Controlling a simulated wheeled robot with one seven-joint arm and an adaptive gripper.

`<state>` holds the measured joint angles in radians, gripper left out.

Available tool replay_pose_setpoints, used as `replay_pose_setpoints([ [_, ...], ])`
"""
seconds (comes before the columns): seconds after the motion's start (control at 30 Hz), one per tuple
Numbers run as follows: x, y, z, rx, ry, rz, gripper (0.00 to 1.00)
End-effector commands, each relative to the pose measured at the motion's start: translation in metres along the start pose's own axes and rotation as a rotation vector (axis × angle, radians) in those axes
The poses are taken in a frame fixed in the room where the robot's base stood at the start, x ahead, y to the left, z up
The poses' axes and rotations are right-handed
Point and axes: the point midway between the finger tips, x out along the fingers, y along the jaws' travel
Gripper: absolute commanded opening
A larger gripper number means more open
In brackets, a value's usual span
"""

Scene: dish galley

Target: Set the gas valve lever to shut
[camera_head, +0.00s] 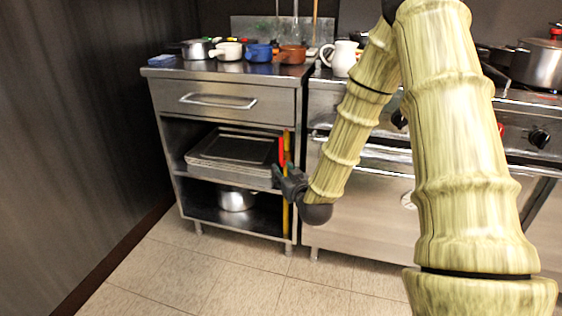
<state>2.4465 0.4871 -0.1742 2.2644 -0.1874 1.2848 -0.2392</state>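A yellow gas pipe (286,220) runs upright at the right front edge of the steel cabinet. A red lever (281,152) is beside the pipe's upper part and stands roughly upright, in line with the pipe. My dark gripper (281,174) is at the lower end of the red lever, in front of the pipe. It hides the lever's lower part and a stretch of the pipe. The gripper is small and dark here, so I cannot tell whether its fingers are apart, or whether they touch the lever. The valve body is not visible.
The steel cabinet (272,96) has a drawer and open shelves with stacked trays (235,147) and a pot (236,199). The stove (345,220) is close on the right. Tiled floor (190,278) in front is clear.

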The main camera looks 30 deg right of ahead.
Motion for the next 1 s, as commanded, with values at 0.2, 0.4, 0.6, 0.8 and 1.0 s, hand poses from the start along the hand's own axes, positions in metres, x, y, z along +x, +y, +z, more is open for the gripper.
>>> replay_pose_setpoints([
  [0.2,0.011,0.024,-0.020,0.012,0.126,0.037,0.33],
  [0.4,0.015,0.030,-0.029,0.014,0.158,0.047,0.33],
  [0.6,0.037,0.032,-0.032,0.014,0.159,0.047,0.33],
  [0.8,0.070,0.033,-0.036,0.014,0.159,0.046,0.33],
  [1.0,0.098,0.034,-0.041,0.014,0.157,0.046,0.33],
])
